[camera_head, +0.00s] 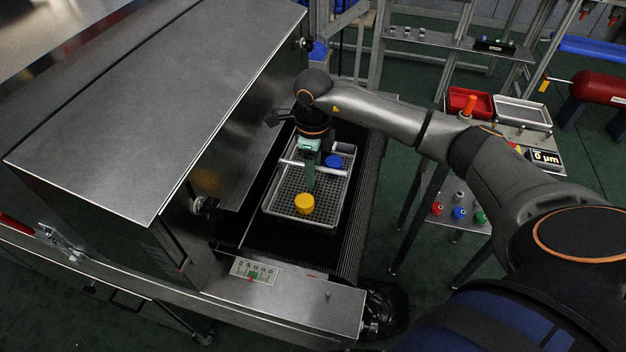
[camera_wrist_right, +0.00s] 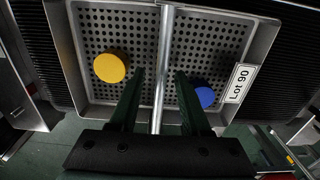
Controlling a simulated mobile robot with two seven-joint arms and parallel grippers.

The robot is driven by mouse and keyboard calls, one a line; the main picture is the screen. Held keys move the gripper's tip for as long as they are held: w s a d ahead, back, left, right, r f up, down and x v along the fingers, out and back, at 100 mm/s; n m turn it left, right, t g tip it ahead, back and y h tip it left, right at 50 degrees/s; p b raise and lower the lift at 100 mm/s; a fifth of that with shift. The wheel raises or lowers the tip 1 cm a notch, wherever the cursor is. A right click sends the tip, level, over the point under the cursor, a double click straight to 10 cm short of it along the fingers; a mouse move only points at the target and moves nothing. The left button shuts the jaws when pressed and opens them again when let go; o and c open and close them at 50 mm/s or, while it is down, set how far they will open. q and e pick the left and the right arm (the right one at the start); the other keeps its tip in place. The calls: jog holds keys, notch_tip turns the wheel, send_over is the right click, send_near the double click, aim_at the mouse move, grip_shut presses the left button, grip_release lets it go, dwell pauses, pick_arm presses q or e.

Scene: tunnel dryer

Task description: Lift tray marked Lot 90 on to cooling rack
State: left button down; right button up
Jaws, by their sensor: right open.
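The grey perforated tray (camera_head: 272,213) sits on the dark conveyor belt beside the dryer's side. In the right wrist view, a white label on its rim (camera_wrist_right: 258,33) reads "Lot 90". A bar handle (camera_wrist_right: 162,60) spans the tray. A yellow round piece (camera_head: 304,204) and a blue one (camera_head: 334,161) are in the tray. My right gripper (camera_wrist_right: 157,88) is open over the tray, one finger on each side of the bar in the picture; contact cannot be told. It also shows in the head view (camera_head: 309,172). My left gripper is out of view. Which rack is the cooling rack is unclear.
The steel dryer housing (camera_head: 150,90) stands close on the left. A metal rack shelf (camera_head: 440,41) with small items stands at the back.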

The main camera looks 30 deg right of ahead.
notch_tip(320, 180, down, 2)
jog(key=shift+f, duration=0.1)
grip_shut()
dwell(0.4)
jog(key=shift+r, duration=0.2)
dwell(0.9)
